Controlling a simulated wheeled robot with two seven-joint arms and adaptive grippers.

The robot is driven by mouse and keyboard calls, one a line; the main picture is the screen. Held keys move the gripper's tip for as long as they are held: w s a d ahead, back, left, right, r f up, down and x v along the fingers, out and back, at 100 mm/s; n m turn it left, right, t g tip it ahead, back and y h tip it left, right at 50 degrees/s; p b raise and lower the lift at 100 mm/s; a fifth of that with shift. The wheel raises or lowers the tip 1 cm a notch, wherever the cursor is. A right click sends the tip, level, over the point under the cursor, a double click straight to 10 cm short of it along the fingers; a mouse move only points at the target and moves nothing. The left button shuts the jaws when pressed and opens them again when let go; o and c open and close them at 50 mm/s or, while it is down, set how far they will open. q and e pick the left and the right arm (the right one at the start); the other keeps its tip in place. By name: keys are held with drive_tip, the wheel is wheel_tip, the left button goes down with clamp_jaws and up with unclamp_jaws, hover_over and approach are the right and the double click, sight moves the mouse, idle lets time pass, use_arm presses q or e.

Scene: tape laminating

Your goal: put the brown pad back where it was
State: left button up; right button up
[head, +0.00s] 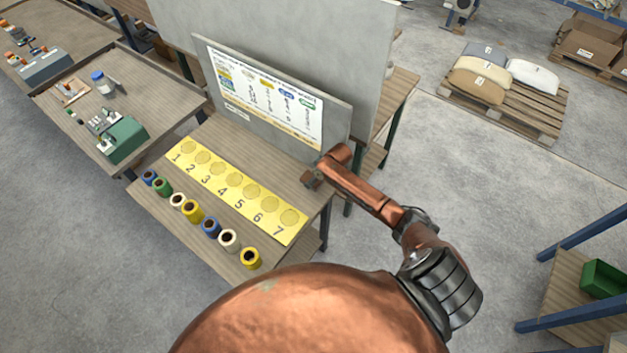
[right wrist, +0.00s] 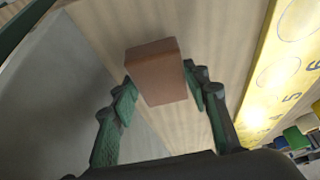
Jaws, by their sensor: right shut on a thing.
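The brown pad (right wrist: 158,70) is a small block held between the green fingers of my right gripper (right wrist: 158,80) in the right wrist view. The gripper is shut on it, with the pad reaching out past the fingertips. In the head view my right gripper (head: 316,175) is at the right edge of the wooden table (head: 215,133), near the instruction board's lower right corner. Whether the pad touches the table cannot be told. My left gripper is not in view.
A yellow strip (head: 235,189) with numbered circles lies left of the gripper. Several tape rolls (head: 210,228) stand in a row along the table's front. The instruction board (head: 265,95) stands at the back. Bare wood lies between board and strip.

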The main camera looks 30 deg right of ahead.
drive_tip(key=shift+f, duration=0.45)
drive_tip(key=o, duration=1.2)
drive_tip(key=shift+f, duration=0.1)
drive_tip(key=v, duration=1.2)
